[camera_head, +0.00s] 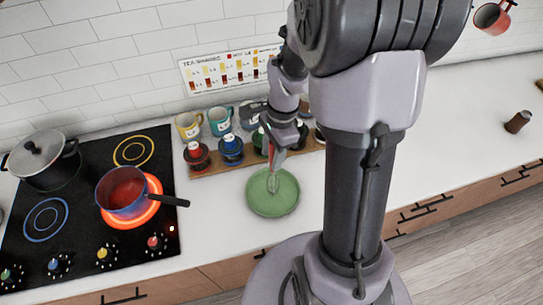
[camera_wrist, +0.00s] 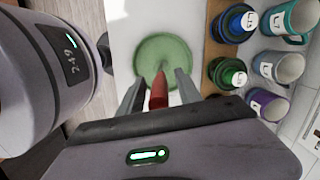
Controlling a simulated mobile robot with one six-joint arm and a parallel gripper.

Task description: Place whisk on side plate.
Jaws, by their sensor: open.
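The green side plate (camera_head: 262,205) lies on the white counter, right of the stove; it also shows in the wrist view (camera_wrist: 150,50). The whisk (camera_head: 272,182) has a red handle (camera_wrist: 158,92) and a thin head over the plate. Its head appears to be at the plate's surface, with the handle pointing up toward my gripper. My gripper (camera_wrist: 158,88) is open above the plate, one finger on each side of the red handle, with gaps showing beside it. Whether the handle touches a finger is unclear.
A wooden rack (camera_head: 205,167) with several jars and mugs stands just behind the plate. A stove (camera_head: 80,215) at left holds a lidded pot (camera_head: 45,160) and a blue-and-red saucepan (camera_head: 128,195) on a glowing burner, its handle reaching toward the plate. Counter to the right is mostly clear.

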